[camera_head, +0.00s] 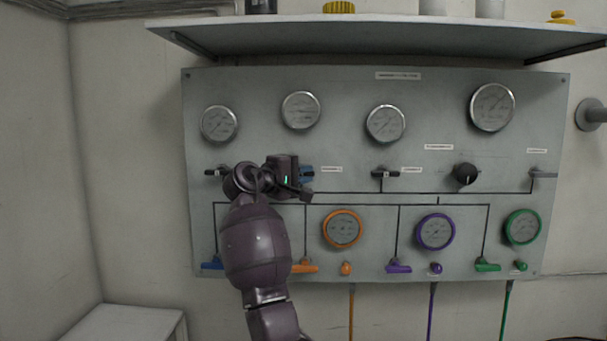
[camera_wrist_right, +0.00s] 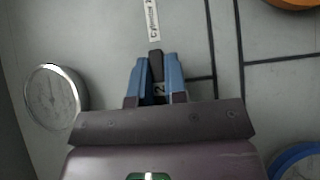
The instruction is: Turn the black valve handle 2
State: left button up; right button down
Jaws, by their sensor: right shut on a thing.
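The black valve handle 2 shows in the right wrist view (camera_wrist_right: 156,66), marked with a "2", below a white label reading "Cylinder 2" (camera_wrist_right: 153,20). My right gripper (camera_wrist_right: 157,82) is shut on this handle, with one blue finger on each side of it. In the head view my right gripper (camera_head: 306,174) is at the panel's middle row, and its body and wrist hide the handle there. My left gripper is not in view.
The grey panel (camera_head: 350,75) carries several gauges. Other black handles sit at left (camera_head: 215,172) and right (camera_head: 384,174) of my gripper, with a black knob (camera_head: 464,174) farther right. Coloured handles line the bottom. A shelf (camera_head: 400,35) overhangs the panel.

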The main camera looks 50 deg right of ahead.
jog(key=shift+f, duration=0.1)
jog(key=c, duration=1.1)
grip_release()
jog(key=shift+c, duration=0.2)
jog(key=shift+a, duration=0.1)
jog(key=a, duration=1)
jog(key=shift+w+a+b, duration=0.3)
jog(key=shift+w+b, duration=0.1)
